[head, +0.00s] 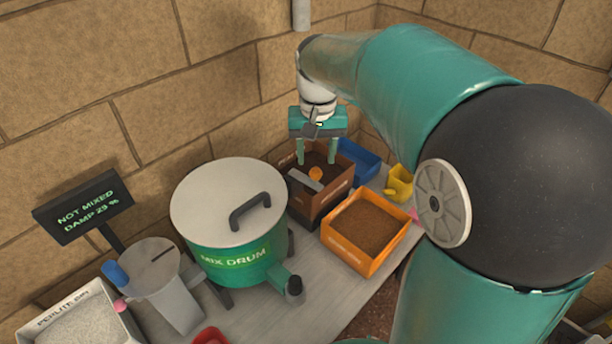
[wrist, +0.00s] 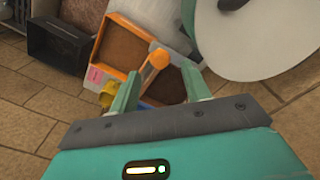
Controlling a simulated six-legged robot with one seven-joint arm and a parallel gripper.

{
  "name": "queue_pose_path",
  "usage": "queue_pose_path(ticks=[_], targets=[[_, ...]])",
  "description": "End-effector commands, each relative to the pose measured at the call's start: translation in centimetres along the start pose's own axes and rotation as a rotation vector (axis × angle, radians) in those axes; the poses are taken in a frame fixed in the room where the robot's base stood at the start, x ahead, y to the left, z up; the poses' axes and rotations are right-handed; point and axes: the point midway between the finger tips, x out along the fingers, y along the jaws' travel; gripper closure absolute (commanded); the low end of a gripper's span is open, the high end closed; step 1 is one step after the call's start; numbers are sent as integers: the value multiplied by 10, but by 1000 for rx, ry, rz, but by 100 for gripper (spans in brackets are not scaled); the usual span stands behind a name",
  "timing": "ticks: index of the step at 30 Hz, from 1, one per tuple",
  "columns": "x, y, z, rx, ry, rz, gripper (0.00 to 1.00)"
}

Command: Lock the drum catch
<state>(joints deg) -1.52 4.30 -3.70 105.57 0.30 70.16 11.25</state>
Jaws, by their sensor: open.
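The teal mix drum (head: 235,256), labelled "MIX DRUM", stands on the bench with its pale round lid (head: 215,205) on. The lid also shows at the upper right of the wrist view (wrist: 250,50). I cannot clearly pick out the drum's catch. My gripper (head: 316,162) points down behind and to the right of the drum, above a brown box (head: 338,192). Its fingers are open and apart in the wrist view (wrist: 160,72). An orange round-ended piece (wrist: 158,58) appears between the fingertips; in the head view its orange end (head: 315,173) is just below them. Contact is not visible.
A sign (head: 84,208) reads "NOT MIXED, DAMP 23 %". An orange soil box (head: 345,249), a blue bin (head: 358,160) and a yellow cup (head: 399,183) crowd the right. Brick walls close the back.

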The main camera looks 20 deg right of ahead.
Motion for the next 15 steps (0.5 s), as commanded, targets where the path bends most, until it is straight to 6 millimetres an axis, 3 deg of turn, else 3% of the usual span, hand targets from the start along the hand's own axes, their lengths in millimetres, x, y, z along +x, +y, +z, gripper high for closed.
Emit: queue_pose_path(ticks=[6, 15], targets=[[15, 0, 0, 0, 0, 0, 53], [16, 0, 0, 0, 0, 0, 53]])
